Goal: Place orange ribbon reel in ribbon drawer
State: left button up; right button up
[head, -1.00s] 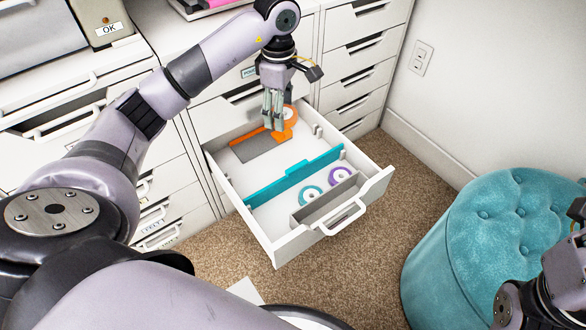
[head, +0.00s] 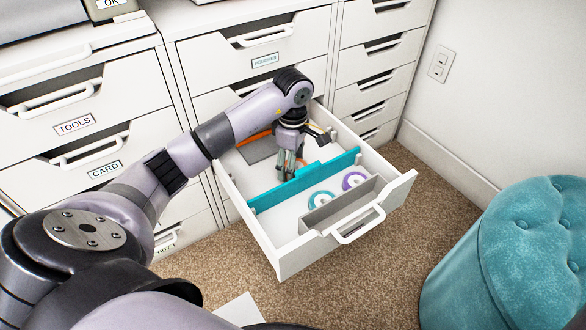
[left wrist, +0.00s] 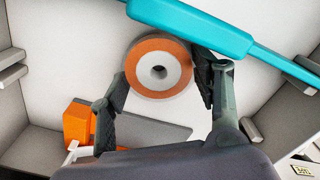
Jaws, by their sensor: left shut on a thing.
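The orange ribbon reel (left wrist: 160,49), an orange ring with a pale rim and hollow centre, sits between the fingers of my left gripper (left wrist: 159,84) in the left wrist view. The gripper is shut on it. In the head view my left gripper (head: 287,172) points down inside the open ribbon drawer (head: 278,248), behind the teal divider (head: 305,180). The arm and fingers hide the reel there. I cannot tell whether the reel touches the drawer floor. My right gripper is out of view.
In the drawer's front part lie a teal reel (head: 312,198) and a purple reel (head: 346,181) beside a grey bin (head: 340,205). An orange block (left wrist: 77,126) and grey plate (left wrist: 150,135) lie at the drawer's back. A teal pouf (head: 510,250) stands at right.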

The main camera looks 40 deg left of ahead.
pick_arm(q)
jog(key=shift+f, duration=0.2)
jog(key=shift+f, duration=0.2)
jog(key=o, duration=1.1)
